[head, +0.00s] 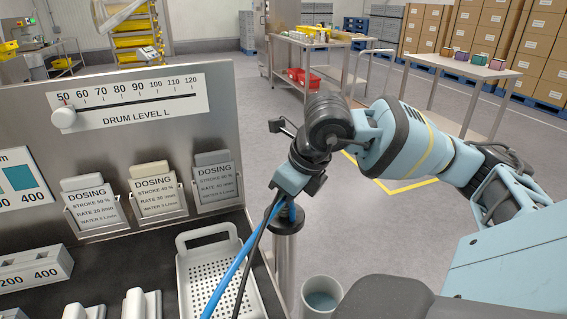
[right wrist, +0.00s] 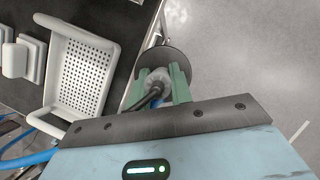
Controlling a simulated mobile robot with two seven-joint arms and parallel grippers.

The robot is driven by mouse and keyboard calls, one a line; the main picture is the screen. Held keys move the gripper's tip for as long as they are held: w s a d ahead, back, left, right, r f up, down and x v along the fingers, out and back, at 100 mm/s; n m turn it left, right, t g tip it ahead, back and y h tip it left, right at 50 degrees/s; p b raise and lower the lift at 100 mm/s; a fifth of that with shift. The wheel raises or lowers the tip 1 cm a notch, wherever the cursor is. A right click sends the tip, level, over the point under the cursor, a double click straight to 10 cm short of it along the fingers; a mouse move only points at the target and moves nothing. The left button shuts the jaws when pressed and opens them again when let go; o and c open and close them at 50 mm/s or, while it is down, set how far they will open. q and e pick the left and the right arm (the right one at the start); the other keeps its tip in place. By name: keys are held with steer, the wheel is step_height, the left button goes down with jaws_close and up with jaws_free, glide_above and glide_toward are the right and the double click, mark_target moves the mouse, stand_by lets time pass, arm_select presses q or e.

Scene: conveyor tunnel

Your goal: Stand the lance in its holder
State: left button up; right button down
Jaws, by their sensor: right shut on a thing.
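My right gripper (head: 286,203) reaches in from the right and points down above a metal post with a dark round top (head: 290,222). In the right wrist view its two green fingers (right wrist: 160,88) are shut on the lance (right wrist: 150,80), a pale grey end with a black cable. Most of the lance is hidden by the gripper. The dark disc (right wrist: 176,62), seemingly the holder's top, lies just beyond the fingertips. Whether the lance is inside the holder or just above it I cannot tell. My left gripper is not in view.
A white perforated tray (head: 188,282) lies on the dark bench left of the post. A blue hose (head: 232,275) crosses its right side beside a black cable. A round cup (head: 309,311) stands right of the post. Dosing cards (head: 158,194) hang on the back panel. Open floor lies to the right.

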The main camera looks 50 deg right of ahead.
steer(key=shift+f, duration=0.3)
steer(key=shift+r, duration=0.15)
steer(key=c, duration=1.2)
jaws_free()
steer(key=shift+o, duration=0.2)
steer(key=v, duration=0.7)
steer(key=shift+r+p, duration=0.4)
steer(key=shift+s, duration=0.15)
